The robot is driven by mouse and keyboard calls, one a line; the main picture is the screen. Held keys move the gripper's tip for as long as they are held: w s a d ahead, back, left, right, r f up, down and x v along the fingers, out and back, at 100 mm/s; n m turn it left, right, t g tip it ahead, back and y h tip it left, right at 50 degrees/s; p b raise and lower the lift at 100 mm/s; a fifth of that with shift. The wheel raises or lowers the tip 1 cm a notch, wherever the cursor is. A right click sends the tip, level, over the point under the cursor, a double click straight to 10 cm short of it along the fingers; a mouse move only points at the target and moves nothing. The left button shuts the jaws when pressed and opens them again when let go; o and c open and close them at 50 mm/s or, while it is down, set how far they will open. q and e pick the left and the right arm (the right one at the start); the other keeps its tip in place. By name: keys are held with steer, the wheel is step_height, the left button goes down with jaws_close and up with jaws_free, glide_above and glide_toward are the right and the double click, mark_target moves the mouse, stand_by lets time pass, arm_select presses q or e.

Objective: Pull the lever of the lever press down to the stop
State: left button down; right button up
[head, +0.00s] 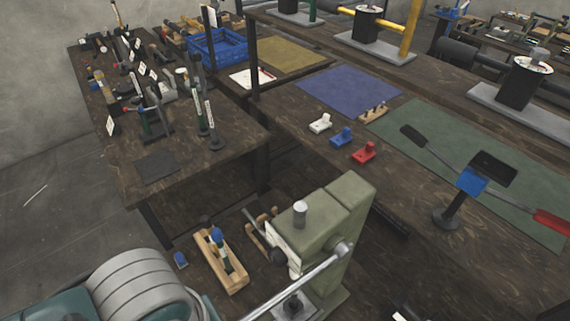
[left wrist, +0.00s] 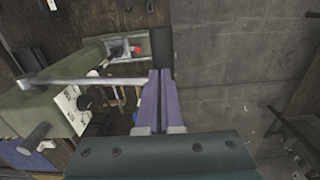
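The lever press (head: 352,215) is an olive-green machine at the bottom middle of the head view, with its ram and base partly in view below. Its steel lever (head: 298,281) runs from a round hub down-left out of the frame. In the left wrist view the lever (left wrist: 90,81) comes in from the left and ends visually at the fingertips. My left gripper (left wrist: 160,76) has its purple fingers close together, shut, at the lever's far end. Whether they touch the lever or sit in front of it cannot be told. My right gripper is not in view.
A wooden tool tray (head: 222,262) sits left of the press. A dark workbench (head: 300,165) behind carries white, blue and red blocks and a green mat (head: 455,150). A left bench (head: 225,150) holds many tools. Open floor (left wrist: 235,110) shows right of the fingers in the left wrist view.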

arm_select(q)
steer(key=shift+f, duration=0.1)
stand_by(0.4)
steer(key=shift+s+a+f+b, duration=0.1)
steer(key=shift+f+b, duration=0.95)
steer(key=shift+f, duration=0.65)
steer(key=shift+f+b, duration=1.25)
steer(key=shift+f, duration=0.3)
steer(key=shift+f+b, duration=1.4)
steer(key=shift+f, duration=0.15)
